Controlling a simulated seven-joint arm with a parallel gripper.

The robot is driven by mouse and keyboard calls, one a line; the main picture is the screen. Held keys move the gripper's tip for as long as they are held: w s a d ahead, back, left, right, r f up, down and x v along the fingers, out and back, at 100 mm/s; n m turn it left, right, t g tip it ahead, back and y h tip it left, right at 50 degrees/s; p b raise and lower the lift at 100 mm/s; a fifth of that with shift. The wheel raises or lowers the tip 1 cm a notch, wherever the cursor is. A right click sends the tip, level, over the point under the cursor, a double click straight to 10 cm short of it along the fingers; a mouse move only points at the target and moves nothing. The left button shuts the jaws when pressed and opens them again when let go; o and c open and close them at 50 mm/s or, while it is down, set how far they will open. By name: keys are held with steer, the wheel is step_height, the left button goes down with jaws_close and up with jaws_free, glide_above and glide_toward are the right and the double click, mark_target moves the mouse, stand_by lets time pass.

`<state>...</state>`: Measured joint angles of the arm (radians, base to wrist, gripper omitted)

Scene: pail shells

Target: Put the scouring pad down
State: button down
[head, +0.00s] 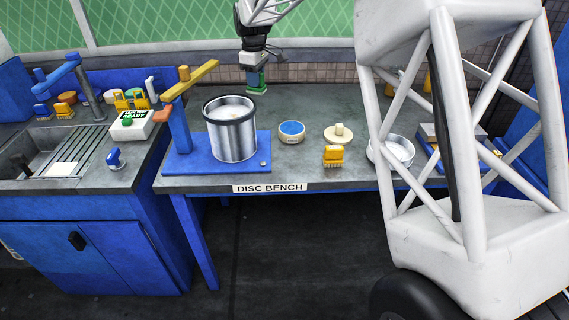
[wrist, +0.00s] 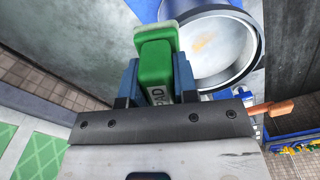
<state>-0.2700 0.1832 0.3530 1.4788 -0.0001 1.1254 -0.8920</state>
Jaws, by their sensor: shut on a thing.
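The scouring pad is a green block marked "PAD" in the wrist view (wrist: 156,64). My gripper (wrist: 157,82) is shut on it, with a blue finger on each side. In the head view the pad shows small and green (head: 257,87) under my gripper (head: 256,76), behind the metal pail (head: 232,140). The pad looks held above the back of the grey bench (head: 330,105); I cannot tell the gap below it. The pail also shows beside the pad in the wrist view (wrist: 222,50).
The pail stands on a blue base (head: 185,166) with a yellow-armed post (head: 190,80). A blue-topped tin (head: 291,131), a cream knobbed disc (head: 338,134), a yellow brush (head: 333,156) and a metal dish (head: 398,150) stand to the right. The sink (head: 60,155) is at left.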

steer(key=d+f+m, duration=0.2)
steer(key=d+m, duration=0.3)
steer(key=d, duration=0.4)
steer(key=d+f+m, duration=0.2)
steer(key=d+m, duration=0.3)
steer(key=d, duration=0.5)
steer(key=s+a+f+n, duration=0.2)
steer(key=s+f+n, duration=0.2)
steer(key=s, duration=0.5)
steer(key=s+a+f+n, duration=0.2)
steer(key=s+f+n, duration=0.2)
steer(key=s, duration=0.5)
steer(key=s+a+f+n, duration=0.3)
steer(key=s+n, duration=0.3)
steer(key=s, duration=0.3)
steer(key=shift+s+f+n, duration=0.15)
steer(key=shift+f+n, duration=0.15)
steer(key=shift+f, duration=0.45)
steer(key=w+a, duration=0.1)
steer(key=w, duration=0.4)
steer(key=w+a+f, duration=0.1)
steer(key=w, duration=0.9)
steer(key=shift+a+f, duration=0.2)
steer(key=shift+a, duration=0.2)
steer(key=shift+w, duration=0.1)
